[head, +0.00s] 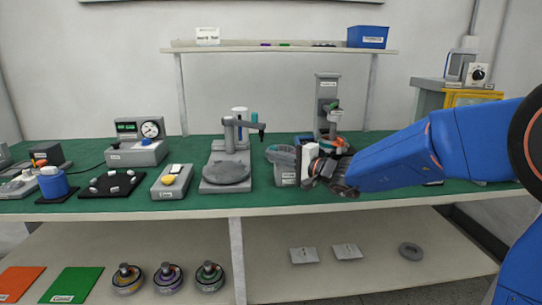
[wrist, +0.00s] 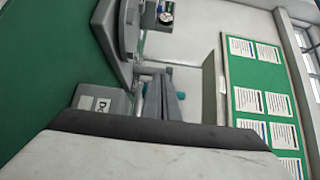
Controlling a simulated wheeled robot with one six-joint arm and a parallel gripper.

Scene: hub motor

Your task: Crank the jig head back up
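The jig is a grey upright column (head: 327,100) with a labelled top, standing at the back of the green bench. My gripper (head: 316,170) is in front of the jig, at the lower left of that round part, and hides the jig's base. I cannot make out a crank handle or whether my fingers touch anything.
A grey labelled bin (head: 285,178) stands just left of my gripper; a grey box with a label is close in the wrist view (wrist: 100,103). Left of it is a grey stand with a round plate (head: 227,174). A shelf (head: 280,49) runs above the bench.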

